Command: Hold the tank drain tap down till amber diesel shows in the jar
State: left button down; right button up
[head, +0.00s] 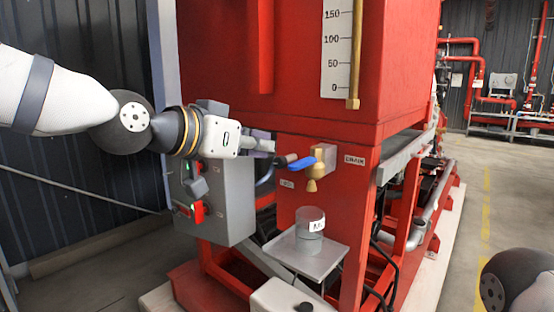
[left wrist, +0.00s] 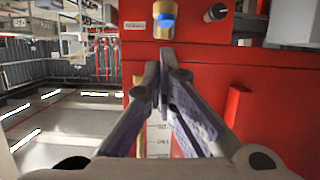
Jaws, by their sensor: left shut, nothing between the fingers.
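The brass drain tap (head: 317,175) with its blue lever (head: 301,163) sits on the red tank front, beside a DRAIN label. The clear jar (head: 310,219) with a white label stands upright below it; no amber shows in it. My left gripper (head: 272,146) is shut and empty, just left of and slightly above the lever, apart from it as far as I can tell. In the left wrist view its closed fingers (left wrist: 163,90) meet below the tap (left wrist: 165,22) in the picture, with the blue lever at the top edge. My right gripper is out of view.
The jar stands on a grey shelf (head: 328,256). A grey control box (head: 218,205) with red switches hangs left, under my left wrist. A dark stub (head: 282,160) protrudes left of the lever. A gauge scale (head: 336,50) is above. Open floor (head: 500,190) lies right.

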pick_arm(q)
jog(key=r, duration=0.3)
jog(key=shift+s+a+r, duration=0.15)
jog(key=shift+a+r, duration=0.05)
jog(key=b, duration=0.2)
send_over(302, 163)
jog(key=s+a, duration=0.2)
jog(key=s, duration=0.1)
notch_tip(302, 163, down, 3)
notch_tip(302, 163, down, 4)
jog(key=shift+r+t+p, duration=0.25)
jog(key=shift+t+p, duration=0.05)
jog(key=shift+p, duration=0.05)
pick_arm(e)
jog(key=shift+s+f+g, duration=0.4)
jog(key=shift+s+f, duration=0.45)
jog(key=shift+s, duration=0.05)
pick_arm(q)
jog(key=shift+a, duration=0.1)
